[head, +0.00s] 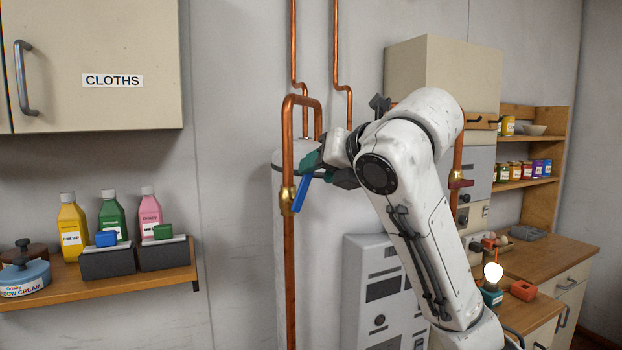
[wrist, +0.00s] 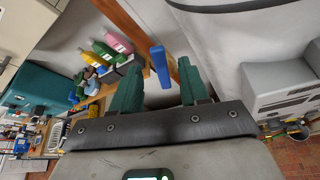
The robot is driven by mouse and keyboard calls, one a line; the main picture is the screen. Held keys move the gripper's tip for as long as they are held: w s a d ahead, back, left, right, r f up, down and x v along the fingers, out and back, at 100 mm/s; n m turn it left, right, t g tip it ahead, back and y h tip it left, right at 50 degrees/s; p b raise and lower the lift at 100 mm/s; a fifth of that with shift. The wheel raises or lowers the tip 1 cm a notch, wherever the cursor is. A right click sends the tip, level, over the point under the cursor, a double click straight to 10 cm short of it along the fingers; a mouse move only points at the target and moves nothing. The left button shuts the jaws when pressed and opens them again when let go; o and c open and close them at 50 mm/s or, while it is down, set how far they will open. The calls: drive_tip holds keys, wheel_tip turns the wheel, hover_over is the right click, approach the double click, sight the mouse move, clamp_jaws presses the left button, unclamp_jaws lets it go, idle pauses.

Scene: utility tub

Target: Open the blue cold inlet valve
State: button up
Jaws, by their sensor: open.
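The blue valve lever (head: 301,193) sits on a brass valve body (head: 287,198) on the left copper pipe. It slants down and left, close beside the pipe. My gripper (head: 312,163) is at the upper end of the lever in the head view, with green fingers partly hidden by my wrist. In the wrist view my gripper (wrist: 160,66) is open, and the blue lever (wrist: 161,68) shows between its two green fingers, with a gap on each side. I cannot tell how deep the lever lies between the fingers.
A second valve with a red handle (head: 459,181) is on the right pipe, partly behind my arm. A white tank (head: 285,240) stands behind the left pipe. A grey panel unit (head: 365,290) is below. A shelf (head: 150,268) with bottles (head: 73,230) is at left.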

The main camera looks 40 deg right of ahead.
drive_tip(key=v, duration=0.6)
drive_tip(key=shift+f+b, duration=0.1)
drive_tip(key=shift+b, duration=0.2)
drive_tip(key=shift+c, duration=0.4)
